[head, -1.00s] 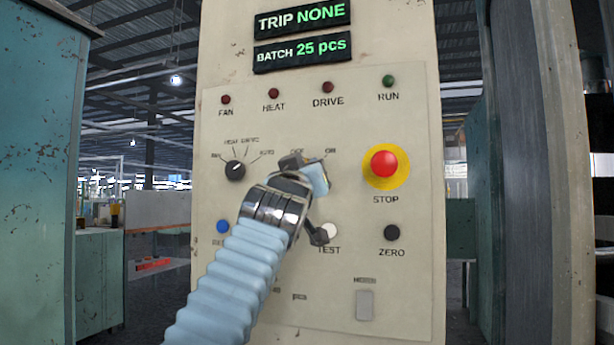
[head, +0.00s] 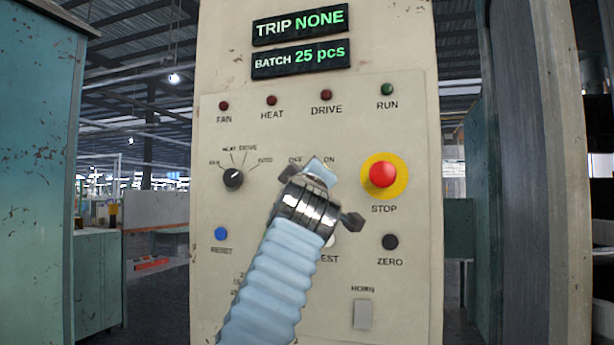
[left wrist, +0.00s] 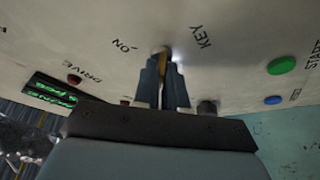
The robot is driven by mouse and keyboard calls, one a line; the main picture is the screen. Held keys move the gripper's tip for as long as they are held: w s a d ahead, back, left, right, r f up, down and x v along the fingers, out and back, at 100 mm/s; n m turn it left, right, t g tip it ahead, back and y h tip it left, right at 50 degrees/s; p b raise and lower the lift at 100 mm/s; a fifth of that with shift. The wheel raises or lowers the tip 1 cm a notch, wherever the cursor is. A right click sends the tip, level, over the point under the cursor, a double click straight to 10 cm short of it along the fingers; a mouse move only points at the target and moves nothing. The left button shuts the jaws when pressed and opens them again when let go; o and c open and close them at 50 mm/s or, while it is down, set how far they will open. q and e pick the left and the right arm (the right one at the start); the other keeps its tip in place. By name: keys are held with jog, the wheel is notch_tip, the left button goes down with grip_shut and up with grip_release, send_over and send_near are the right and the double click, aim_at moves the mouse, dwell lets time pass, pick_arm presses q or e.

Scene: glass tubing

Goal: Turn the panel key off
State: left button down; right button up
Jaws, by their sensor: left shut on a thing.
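The control panel (head: 345,275) is a tall cream board facing me. Its key switch has OFF and ON labels above it, and a KEY label shows in the left wrist view. My left gripper (head: 318,170) is at the switch, its pale blue fingers just below and between the two labels. In the left wrist view my left gripper (left wrist: 163,88) is shut on the key (left wrist: 165,51), a small brass-coloured piece between the fingertips. The head view hides the key behind the gripper, so I cannot tell its exact angle. My right gripper is not in view.
A red STOP button (head: 382,174) on a yellow ring is right of the gripper. A black selector knob (head: 233,177) and blue RESET button (head: 221,233) are left. A black ZERO button (head: 390,242) is lower right. My wrist covers most of the white TEST button (head: 331,240).

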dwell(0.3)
pick_arm(q)
jog(key=c, duration=1.3)
grip_release()
jog(key=shift+w, duration=0.1)
jog(key=b+v, duration=1)
jog(key=v, duration=0.4)
jog(key=shift+b, duration=0.4)
jog(key=shift+w, duration=0.1)
